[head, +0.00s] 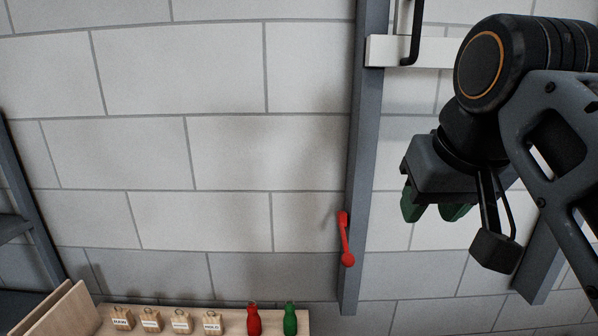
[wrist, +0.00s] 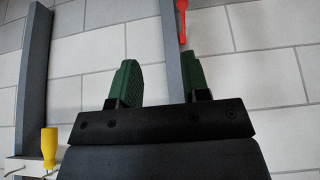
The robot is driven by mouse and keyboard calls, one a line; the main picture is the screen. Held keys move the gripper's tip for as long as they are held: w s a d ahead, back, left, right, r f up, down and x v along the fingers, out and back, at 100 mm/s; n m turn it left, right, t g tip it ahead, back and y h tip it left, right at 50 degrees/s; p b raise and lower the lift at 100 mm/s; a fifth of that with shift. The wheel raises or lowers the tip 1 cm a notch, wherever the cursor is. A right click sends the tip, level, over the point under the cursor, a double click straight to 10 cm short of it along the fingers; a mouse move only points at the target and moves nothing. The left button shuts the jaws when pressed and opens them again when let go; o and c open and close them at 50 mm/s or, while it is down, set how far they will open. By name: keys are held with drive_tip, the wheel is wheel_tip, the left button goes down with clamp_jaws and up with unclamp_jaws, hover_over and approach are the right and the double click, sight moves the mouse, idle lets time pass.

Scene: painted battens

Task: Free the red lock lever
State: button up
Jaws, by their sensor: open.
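The red lock lever (head: 346,240) is on the lower part of a grey upright post (head: 359,180). It slants slightly, with its rounded knob at the lower end. My gripper (head: 433,208), with green finger pads, is to the right of the lever and a little higher in the head view, apart from it. In the wrist view my gripper (wrist: 161,75) is open with nothing between its fingers. The red lever (wrist: 181,22) shows there at the top edge, beyond the fingers and partly cut off by the frame. The post (wrist: 171,55) runs behind the open jaws.
A white batten (head: 385,51) with a black handle crosses the post higher up. A wooden board (head: 140,313) below carries several labelled wooden blocks, a red bottle-shaped piece (head: 253,319) and a green one (head: 290,319). A yellow-handled item (wrist: 48,148) is at lower left in the wrist view.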

drive_tip(key=shift+r, duration=0.8)
drive_tip(key=o, duration=0.3)
drive_tip(key=shift+w+d+f, duration=0.1)
drive_tip(key=shift+d, duration=0.2)
drive_tip(key=shift+o, duration=0.3)
drive_tip(key=shift+m+g, duration=0.8)
drive_tip(key=w+d+f, duration=0.1)
drive_tip(key=d+f, duration=0.1)
drive_tip(key=w+d+f, duration=0.1)
drive_tip(key=f, duration=0.1)
drive_tip(key=shift+w, duration=0.35)
drive_tip(key=m+t+y, duration=0.2)
drive_tip(key=t+y, duration=0.5)
drive_tip(key=y, duration=0.7)
approach(347, 251)
drive_tip(key=x, duration=1)
drive_tip(key=shift+f, duration=0.3)
